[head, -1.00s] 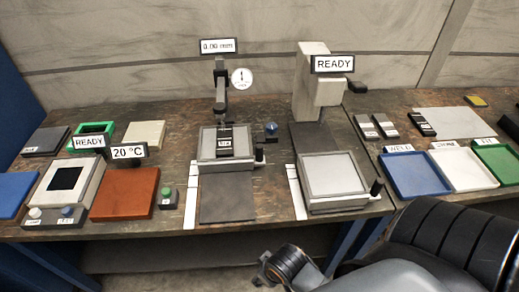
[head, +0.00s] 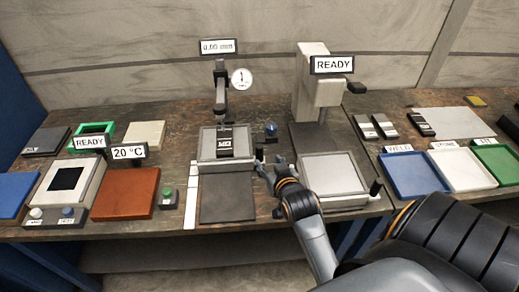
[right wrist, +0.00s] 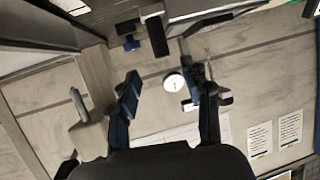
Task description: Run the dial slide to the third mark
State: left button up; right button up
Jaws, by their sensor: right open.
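The dial slide (head: 209,151) is a pale square plate with a dark block (head: 225,143) on it, under the round white dial (head: 241,79). A short dark handle (head: 260,153) stands at its front right corner. A white strip (head: 193,190) lies at its front left; its marks are too small to read. My right gripper (head: 268,167) is open, close to the handle; I cannot tell whether it touches. In the right wrist view, the two fingers (right wrist: 168,88) are spread, with the dial (right wrist: 174,82) visible beyond them. My left gripper is not in view.
A second stage (head: 335,176) with its own dark handle (head: 376,187) stands right of my gripper. A dark pad (head: 227,198) lies in front of the slide. Blue, white and green trays are farther right.

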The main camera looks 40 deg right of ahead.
aim_at(261, 152)
jog(key=p+x, duration=0.1)
jog(key=x, duration=1)
jog(key=shift+w+d+f, duration=0.1)
jog(key=shift+w+f, duration=0.05)
grip_shut()
